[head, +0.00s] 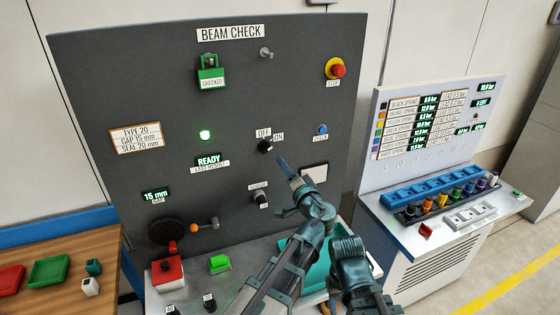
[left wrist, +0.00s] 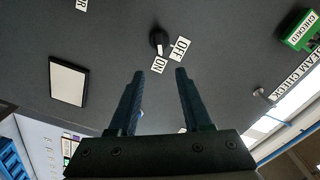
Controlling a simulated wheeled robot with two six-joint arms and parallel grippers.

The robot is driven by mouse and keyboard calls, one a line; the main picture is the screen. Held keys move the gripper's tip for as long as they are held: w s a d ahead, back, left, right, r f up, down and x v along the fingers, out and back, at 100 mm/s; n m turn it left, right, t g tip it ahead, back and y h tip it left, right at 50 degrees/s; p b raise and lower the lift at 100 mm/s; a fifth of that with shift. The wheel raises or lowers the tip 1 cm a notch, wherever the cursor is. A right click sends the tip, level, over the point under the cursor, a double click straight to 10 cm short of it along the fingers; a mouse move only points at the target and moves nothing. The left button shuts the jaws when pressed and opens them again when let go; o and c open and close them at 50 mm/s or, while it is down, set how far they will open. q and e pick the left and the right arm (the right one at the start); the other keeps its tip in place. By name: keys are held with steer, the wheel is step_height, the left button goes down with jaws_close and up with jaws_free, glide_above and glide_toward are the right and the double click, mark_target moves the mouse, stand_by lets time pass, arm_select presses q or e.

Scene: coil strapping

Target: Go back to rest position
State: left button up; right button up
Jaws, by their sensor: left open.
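My left gripper (head: 283,165) is in front of the dark panel (head: 150,85), just below and right of the black OFF/ON knob (head: 266,146). In the left wrist view the gripper (left wrist: 160,71) has its two fingers apart with nothing between them. The knob (left wrist: 158,40) lies beyond the fingertips, with a visible gap in the picture. Its white mark points toward the ON label (left wrist: 158,66).
A wooden table (head: 85,245) stands left and a spring station (head: 400,215) right.

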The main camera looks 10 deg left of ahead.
arm_select(q)
steer(key=shift+v, duration=0.8)
steer(key=s+a+f+n+g+h, duration=0.2)
steer(key=s+a+f+n+g, duration=0.15)
steer(key=s+f+g, duration=0.4)
steer(key=s+a+f+n+g+h, duration=0.25)
steer(key=s+a+f+g, duration=0.2)
steer(key=f, duration=0.65)
steer(key=s+d+f+m+g+h+b, duration=0.3)
steer(key=s+d+f+b, duration=0.6)
steer(key=s+d+f, duration=0.4)
steer(key=d+m+h, duration=0.1)
steer(key=d, duration=0.2)
steer(key=shift+s+b, duration=0.3)
steer(key=shift+b, duration=0.1)
